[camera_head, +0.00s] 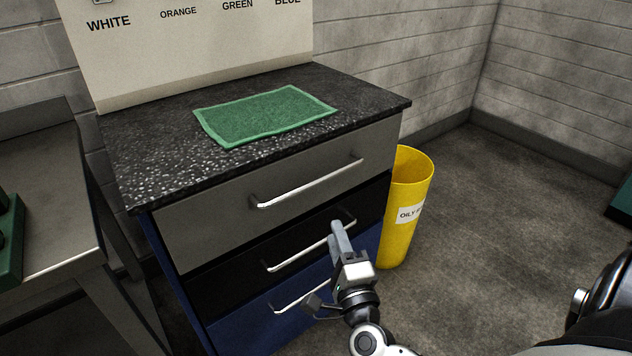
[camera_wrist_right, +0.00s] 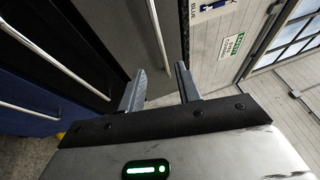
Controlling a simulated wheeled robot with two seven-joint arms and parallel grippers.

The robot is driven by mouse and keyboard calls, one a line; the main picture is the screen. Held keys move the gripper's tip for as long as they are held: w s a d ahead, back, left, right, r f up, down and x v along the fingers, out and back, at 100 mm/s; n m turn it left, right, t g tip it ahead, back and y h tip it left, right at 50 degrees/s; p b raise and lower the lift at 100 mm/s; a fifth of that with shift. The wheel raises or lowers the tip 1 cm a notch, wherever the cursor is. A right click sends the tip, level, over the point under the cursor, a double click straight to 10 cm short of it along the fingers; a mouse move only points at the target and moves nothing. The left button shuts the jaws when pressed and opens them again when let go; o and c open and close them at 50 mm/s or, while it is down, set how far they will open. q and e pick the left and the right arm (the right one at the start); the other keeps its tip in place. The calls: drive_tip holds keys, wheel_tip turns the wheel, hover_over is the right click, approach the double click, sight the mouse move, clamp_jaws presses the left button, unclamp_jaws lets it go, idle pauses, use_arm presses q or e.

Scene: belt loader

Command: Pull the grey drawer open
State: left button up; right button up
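The grey drawer (camera_head: 290,200) is the top one of a cabinet and looks shut. Its silver bar handle (camera_head: 310,186) runs across its front. My right gripper (camera_head: 338,229) is in front of the cabinet and covers part of the black drawer in the head view. In the right wrist view my right gripper (camera_wrist_right: 160,86) is open, its fingers apart with nothing held. There the grey drawer's handle (camera_wrist_right: 157,32) lines up with the gap between the fingers, but I cannot tell how far beyond them it is. My left gripper is not in view.
Below are a black drawer (camera_head: 225,283) and a blue drawer (camera_head: 245,330), both with bar handles. A green mat (camera_head: 265,113) lies on the dark cabinet top (camera_head: 150,165). A yellow bin (camera_head: 402,235) stands right of the cabinet. A grey table (camera_head: 50,215) stands at left.

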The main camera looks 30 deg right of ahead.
sight(317, 179)
drive_tip(key=x, duration=1.5)
drive_tip(key=shift+w+p, duration=0.25)
drive_tip(key=shift+p, duration=0.15)
clamp_jaws()
